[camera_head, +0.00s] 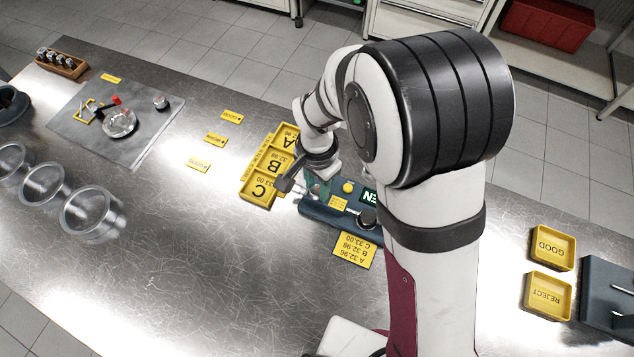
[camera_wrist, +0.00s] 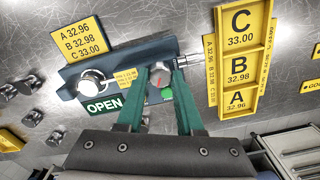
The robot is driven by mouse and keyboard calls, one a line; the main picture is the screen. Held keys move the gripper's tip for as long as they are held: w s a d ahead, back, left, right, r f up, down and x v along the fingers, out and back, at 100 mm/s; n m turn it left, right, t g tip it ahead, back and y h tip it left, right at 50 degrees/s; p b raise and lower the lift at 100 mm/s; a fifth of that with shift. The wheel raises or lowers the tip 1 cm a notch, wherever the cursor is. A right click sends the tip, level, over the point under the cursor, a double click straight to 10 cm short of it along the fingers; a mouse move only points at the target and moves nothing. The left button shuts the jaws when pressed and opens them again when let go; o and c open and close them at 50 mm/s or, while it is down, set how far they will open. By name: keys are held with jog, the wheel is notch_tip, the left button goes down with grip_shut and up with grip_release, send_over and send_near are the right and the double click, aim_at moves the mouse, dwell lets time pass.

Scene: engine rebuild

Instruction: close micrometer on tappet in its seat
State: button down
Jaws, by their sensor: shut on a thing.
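The micrometer (camera_wrist: 195,62) lies on its blue-grey base (camera_wrist: 76,78), with a round metal knob (camera_wrist: 92,84) and a green OPEN sign (camera_wrist: 104,106). In the head view, the base (camera_head: 318,210) stands on the table, partly hidden by my arm. My gripper (camera_wrist: 160,70) has its green fingers on either side of a short metal cylinder that looks like the tappet (camera_wrist: 160,80), and is shut on it. The tappet is at the base's seat, between the knob and the metal rod at the right. My gripper (camera_head: 318,188) is over the base in the head view; the tappet is hidden there.
A yellow A/B/C tray (camera_head: 262,187) stands close beside the base. A yellow size card (camera_head: 354,251) lies in front. GOOD (camera_head: 553,248) and REJECT (camera_head: 548,296) trays stand at the right. Several metal parts (camera_wrist: 32,117) lie left in the wrist view. Cylinder rings (camera_head: 90,212) stand left.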

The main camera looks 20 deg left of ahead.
jog(key=shift+n, duration=0.3)
jog(key=n, duration=0.5)
jog(key=shift+n, duration=0.4)
jog(key=n, duration=0.5)
jog(key=shift+a, duration=0.1)
jog(key=n, duration=0.6)
jog(key=shift+s+n, duration=0.1)
jog(key=shift+n, duration=0.3)
jog(key=n, duration=0.5)
jog(key=shift+n, duration=0.3)
jog(key=c, duration=0.5)
grip_release()
jog(key=shift+c, duration=0.2)
